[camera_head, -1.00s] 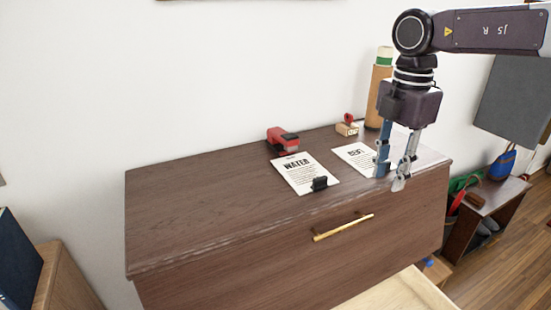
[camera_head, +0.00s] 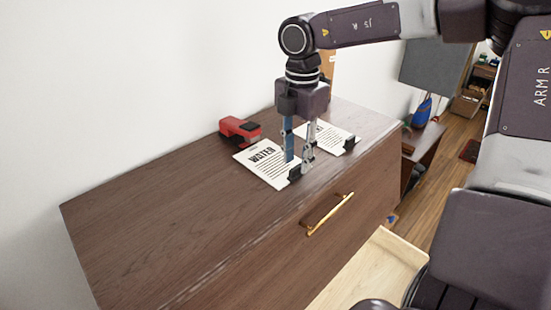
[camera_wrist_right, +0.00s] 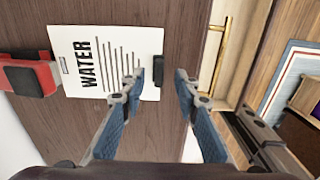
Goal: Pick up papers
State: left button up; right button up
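In the wrist view the fingertips (camera_wrist_right: 159,88) are apart, on either side of the clip. My left gripper is not in view.
A red stapler-like object (camera_head: 239,128) sits behind the "WATER" paper. A gold handle (camera_head: 331,214) is on the cabinet front, above an open pale drawer (camera_head: 370,268). The left part of the top is clear.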

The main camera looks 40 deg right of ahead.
jog(key=shift+f, duration=0.6)
jog(key=shift+w+f, duration=0.15)
jog(key=shift+f, duration=0.35)
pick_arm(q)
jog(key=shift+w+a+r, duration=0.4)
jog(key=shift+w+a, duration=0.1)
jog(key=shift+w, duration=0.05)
pick_arm(e)
grip_shut()
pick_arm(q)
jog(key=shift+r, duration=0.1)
pick_arm(e)
jog(key=shift+r, duration=0.2)
